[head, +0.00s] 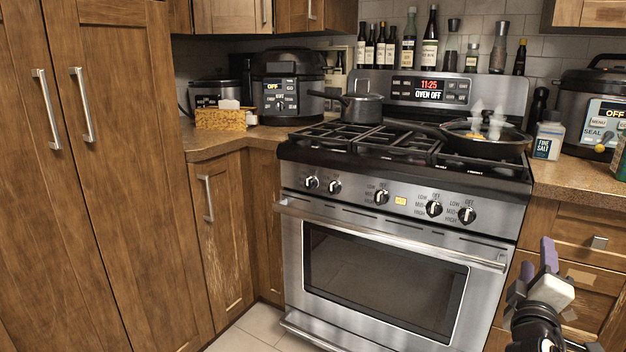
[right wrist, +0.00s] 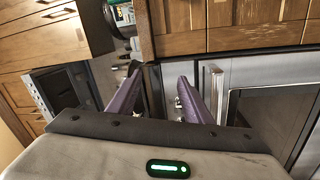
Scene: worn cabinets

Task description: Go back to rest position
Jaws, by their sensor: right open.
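My right gripper (head: 548,262) shows at the lower right of the head view, in front of the drawers to the right of the stove. In the right wrist view its two purple fingers (right wrist: 158,100) stand apart with nothing between them, so it is open and empty. My left gripper is in neither view.
The stove (head: 380,270) stands ahead, oven door closed. A pan (head: 485,140) with steaming food and a pot (head: 361,107) sit on it. Tall cabinets (head: 85,200) are at left, drawers (head: 570,240) at right. A salt container (head: 547,141) stands on the right counter.

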